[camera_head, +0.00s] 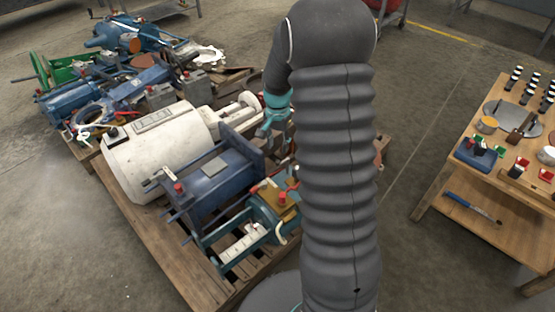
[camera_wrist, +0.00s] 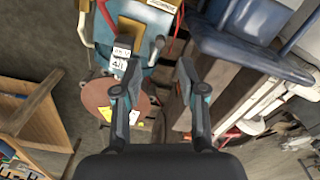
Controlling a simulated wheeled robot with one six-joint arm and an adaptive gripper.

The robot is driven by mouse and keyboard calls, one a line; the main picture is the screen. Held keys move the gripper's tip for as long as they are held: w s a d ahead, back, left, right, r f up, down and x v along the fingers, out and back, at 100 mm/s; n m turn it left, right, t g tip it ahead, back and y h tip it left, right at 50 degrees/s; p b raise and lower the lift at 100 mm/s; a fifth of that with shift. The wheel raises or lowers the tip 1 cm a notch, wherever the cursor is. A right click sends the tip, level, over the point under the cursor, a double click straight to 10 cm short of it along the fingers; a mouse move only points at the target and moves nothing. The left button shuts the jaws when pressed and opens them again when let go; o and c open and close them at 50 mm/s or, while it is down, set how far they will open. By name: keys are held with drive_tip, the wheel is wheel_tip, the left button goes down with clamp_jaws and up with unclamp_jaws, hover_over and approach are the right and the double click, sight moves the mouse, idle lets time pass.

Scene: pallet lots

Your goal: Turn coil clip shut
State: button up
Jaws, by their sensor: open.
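My gripper (camera_wrist: 159,66) is open in the wrist view, its two fingers apart with nothing held between them. In the head view my gripper (camera_head: 268,135) is partly hidden by my arm, above the far right part of the pallet load. A teal machine (camera_head: 262,213) with an ochre block (camera_head: 276,200) and a red knob (camera_head: 282,197) lies at the front right of the pallet. The wrist view shows a teal body (camera_wrist: 160,82) below the fingers, a small numbered tag (camera_wrist: 120,60) near the left fingertip and a brown disc (camera_wrist: 97,95). I cannot tell which part is the coil clip.
A white cylinder (camera_head: 158,155) and a dark blue machine (camera_head: 213,180) fill the wooden pallet (camera_head: 135,212). A second load of blue and green machine parts (camera_head: 75,97) stands behind. A workbench (camera_head: 440,180) with small parts stands at right. Floor between is clear.

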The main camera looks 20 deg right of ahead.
sight(278, 161)
wheel_tip(278, 161, down, 8)
drive_tip(key=shift+r, duration=0.2)
clamp_jaws()
